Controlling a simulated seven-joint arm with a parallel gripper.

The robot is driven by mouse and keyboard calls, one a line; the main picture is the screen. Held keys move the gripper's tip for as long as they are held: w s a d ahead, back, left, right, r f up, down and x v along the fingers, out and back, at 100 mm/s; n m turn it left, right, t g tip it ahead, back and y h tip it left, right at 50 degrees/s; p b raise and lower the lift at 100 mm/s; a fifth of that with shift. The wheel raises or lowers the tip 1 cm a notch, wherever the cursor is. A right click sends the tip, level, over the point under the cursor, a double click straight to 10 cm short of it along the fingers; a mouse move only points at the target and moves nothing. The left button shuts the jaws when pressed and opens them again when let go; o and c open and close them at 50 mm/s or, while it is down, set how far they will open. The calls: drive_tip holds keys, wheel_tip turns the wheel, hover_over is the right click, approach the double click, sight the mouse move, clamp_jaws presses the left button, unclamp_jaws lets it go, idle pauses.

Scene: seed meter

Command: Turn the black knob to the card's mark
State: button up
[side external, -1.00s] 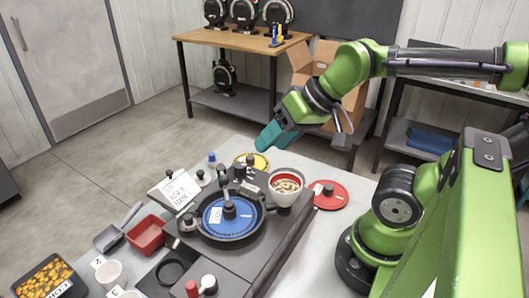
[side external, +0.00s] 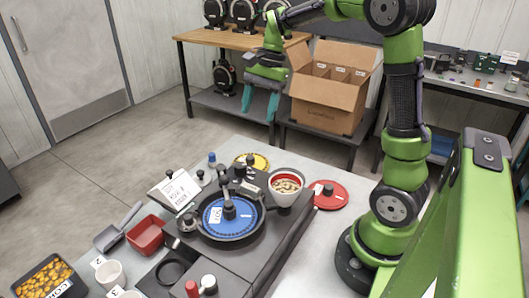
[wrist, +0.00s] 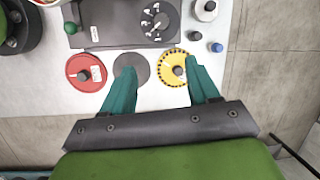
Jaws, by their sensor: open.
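The black knob (wrist: 161,21) shows at the top of the wrist view, on a dark dial plate with white marks around it; its exact setting is too small to read. In the side view the plate lies at the back of the grey seed meter housing (side external: 285,228), partly hidden by upright parts. The white card (side external: 180,190) stands tilted left of the meter, its printing too small to read surely. My gripper (side external: 260,103) is open and empty, high beyond the table's back edge, fingers down. In the wrist view its teal fingers (wrist: 158,69) are spread, well apart from the knob.
A yellow disc (wrist: 172,55), a grey disc (wrist: 131,67) and a red disc (wrist: 86,73) lie near the dial. A blue plate (side external: 228,222) sits on the meter, with a bowl (side external: 286,183) behind.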

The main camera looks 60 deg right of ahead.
wheel_tip(320, 180, up, 2)
drive_tip(key=w+m+y, duration=0.1)
drive_tip(key=m, duration=0.2)
approach(240, 165)
drive_tip(key=shift+g, duration=0.3)
drive_tip(key=x, duration=0.9)
drive_tip(key=shift+w, duration=0.2)
drive_tip(key=shift+r, duration=0.1)
drive_tip(key=shift+d, duration=0.1)
drive_tip(key=c, duration=1)
drive_tip(key=shift+c, duration=0.2)
